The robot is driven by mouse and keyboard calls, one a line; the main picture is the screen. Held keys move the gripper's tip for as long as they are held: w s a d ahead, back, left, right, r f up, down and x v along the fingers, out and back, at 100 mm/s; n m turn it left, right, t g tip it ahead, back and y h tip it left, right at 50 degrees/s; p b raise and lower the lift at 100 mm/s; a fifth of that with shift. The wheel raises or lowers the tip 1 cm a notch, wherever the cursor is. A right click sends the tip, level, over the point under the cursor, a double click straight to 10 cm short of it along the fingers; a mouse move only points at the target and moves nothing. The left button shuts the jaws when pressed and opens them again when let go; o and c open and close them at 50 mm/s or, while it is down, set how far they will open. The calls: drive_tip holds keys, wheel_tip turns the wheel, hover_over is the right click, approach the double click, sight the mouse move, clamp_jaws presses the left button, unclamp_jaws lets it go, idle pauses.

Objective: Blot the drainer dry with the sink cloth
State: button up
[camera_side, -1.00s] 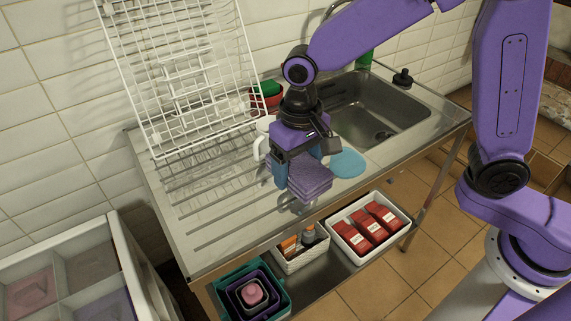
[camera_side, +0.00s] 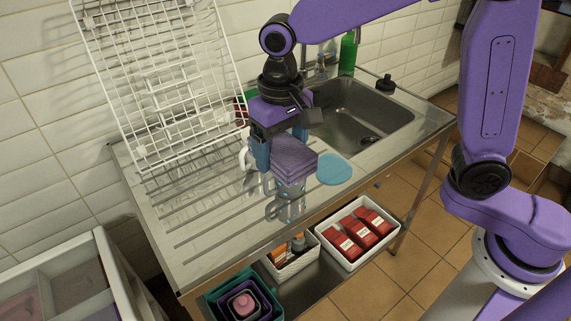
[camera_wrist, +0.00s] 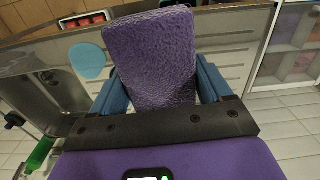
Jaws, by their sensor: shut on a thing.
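My gripper (camera_side: 283,152) is shut on the purple sink cloth (camera_side: 296,160), a thick folded pad hanging between its blue fingers. The cloth (camera_wrist: 150,55) fills the middle of the wrist view. The steel drainer (camera_side: 205,222) is the ribbed board left of the sink. In the side view the cloth appears raised above the drainer, near its front edge. A shiny patch with small blue spots (camera_side: 289,187) shows just below the cloth; I cannot tell whether these are water drops or a reflection.
A round light-blue pad (camera_side: 334,169) lies right of the cloth. A white mug (camera_side: 245,155) stands partly hidden behind my gripper. A white wire rack (camera_side: 160,85) leans at the back left. The sink basin (camera_side: 365,110) is right. Boxes sit below the front edge.

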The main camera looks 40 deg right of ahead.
drive_tip(key=w+d+m, duration=0.4)
drive_tip(key=w+d, duration=0.6)
drive_tip(key=w, duration=0.2)
drive_tip(key=w+d+m, duration=0.5)
drive_tip(key=w+d, duration=0.4)
drive_tip(key=w, duration=0.3)
drive_tip(key=shift+a+f, duration=0.15)
drive_tip(key=shift+f, duration=8.8)
drive_tip(key=shift+s+f, duration=0.2)
drive_tip(key=shift+s, duration=2.7)
drive_tip(key=shift+w, duration=2.95)
wheel_tip(320, 180, up, 8)
